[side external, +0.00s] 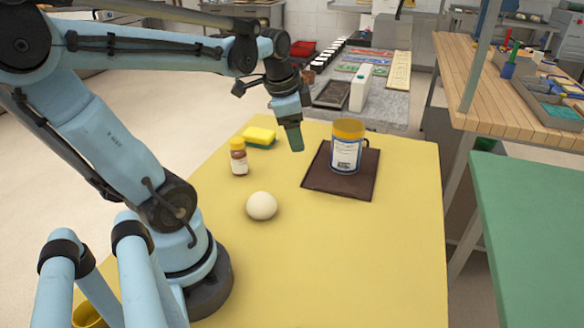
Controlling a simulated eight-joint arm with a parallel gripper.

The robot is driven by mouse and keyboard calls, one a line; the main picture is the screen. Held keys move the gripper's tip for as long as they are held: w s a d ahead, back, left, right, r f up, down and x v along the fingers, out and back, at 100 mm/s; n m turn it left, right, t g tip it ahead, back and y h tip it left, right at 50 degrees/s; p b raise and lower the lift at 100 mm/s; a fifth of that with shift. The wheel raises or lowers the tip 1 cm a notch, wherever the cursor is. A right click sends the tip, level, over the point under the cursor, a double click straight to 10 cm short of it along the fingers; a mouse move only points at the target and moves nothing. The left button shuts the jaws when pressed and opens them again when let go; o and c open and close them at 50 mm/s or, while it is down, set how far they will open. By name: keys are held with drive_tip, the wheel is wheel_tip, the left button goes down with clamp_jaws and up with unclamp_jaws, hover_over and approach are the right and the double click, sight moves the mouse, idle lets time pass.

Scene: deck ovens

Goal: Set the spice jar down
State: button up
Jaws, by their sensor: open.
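The spice jar (239,158) stands upright on the yellow table (330,262). It is small, with a yellow cap, a pale label and reddish-brown contents. My gripper (296,148) hangs above the table to the right of the jar, apart from it. It is open, and I see nothing held in it. One finger hides the other from this side.
A yellow sponge (259,137) lies just behind the jar. A whitish ball or egg (262,206) sits in front of it. A dark brown mat (325,184) to the right bears a labelled container with an orange lid (347,146). The table's front right is clear.

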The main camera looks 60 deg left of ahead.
drive_tip(key=w+d+f+n+t+h, duration=0.1)
drive_tip(key=d+n+t, duration=0.2)
drive_tip(key=d, duration=1.1)
drive_tip(key=shift+d+f+n+t+h, duration=0.3)
drive_tip(key=shift+f+n+t+h, duration=0.1)
drive_tip(key=shift+n, duration=0.3)
